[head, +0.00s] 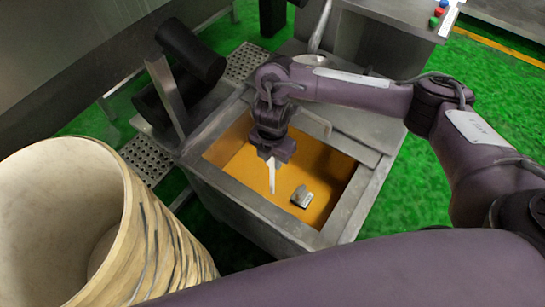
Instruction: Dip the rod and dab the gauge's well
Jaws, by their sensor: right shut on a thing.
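My right gripper (271,158) is shut on a thin white rod (271,178), which points down over the orange inside of a grey metal tank (262,213). A small grey block (302,197), perhaps the gauge, is inside the tank's outline, to the right of and below the rod's tip in the picture. The rod's tip appears apart from the block. I cannot tell whether the tip touches the orange surface, or whether that surface is liquid. No well can be made out on the block. My left gripper is not in view.
A large cream drum (70,205) stands at the left front. Dark cylinders (190,52) and perforated metal plates (147,160) lie left of the tank. A steel cabinet with coloured buttons (437,12) is at the back right. Green floor (415,195) is clear at right.

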